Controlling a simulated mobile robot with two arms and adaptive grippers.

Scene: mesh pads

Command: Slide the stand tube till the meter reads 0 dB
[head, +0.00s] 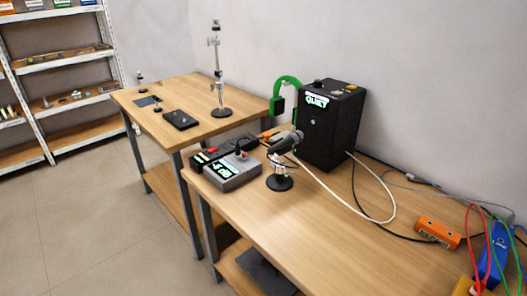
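A small microphone stand with a round black base (279,183) stands upright on the near wooden table. Its short silver tube (281,167) carries a dark microphone (286,142), tilted with its head up to the right. Just left of it lies a grey meter box (240,178) with a lit display (222,170). The display seems to show a 4 with dB; any sign before it is too small to be sure of. A black speaker-like box (333,125) behind the stand has a lit label reading QUIET. Neither of my grippers shows.
A taller silver stand (218,75) and a flat black device (181,119) are on the far table (150,95). A white cable (345,207) and black cables cross the near table. An orange box (438,232) and blue device (494,250) sit at right. The near table's front is clear.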

